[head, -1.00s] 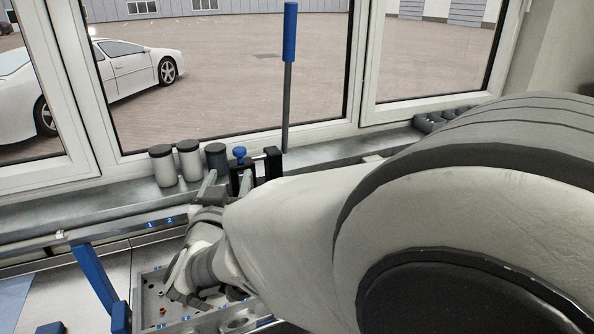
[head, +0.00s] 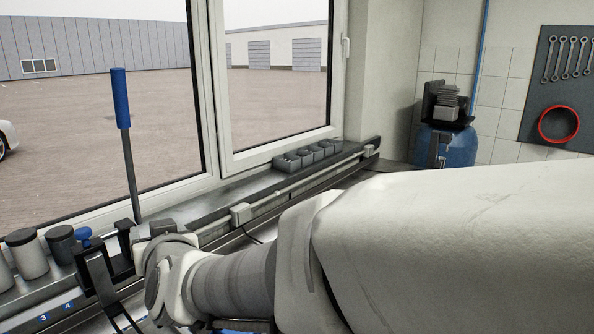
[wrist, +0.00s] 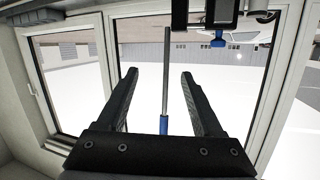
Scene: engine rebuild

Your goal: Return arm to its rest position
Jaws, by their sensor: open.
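My gripper (wrist: 158,75) is open in the wrist view, its two black fingers apart with nothing held between them. The wrist picture appears upside down, with the window behind the fingers. A grey bar with a blue grip (wrist: 163,124) shows in the gap between the fingers, farther off. In the head view my pale arm reaches in from the right, its wrist low at left centre near the window sill.
The upright blue-gripped bar (head: 121,98) stands near my wrist in the head view. Dark-lidded canisters (head: 28,255) and a blue knob (head: 83,238) are at left. A grey block tray (head: 308,155) lies on the sill. A blue tank (head: 455,146) stands at back right.

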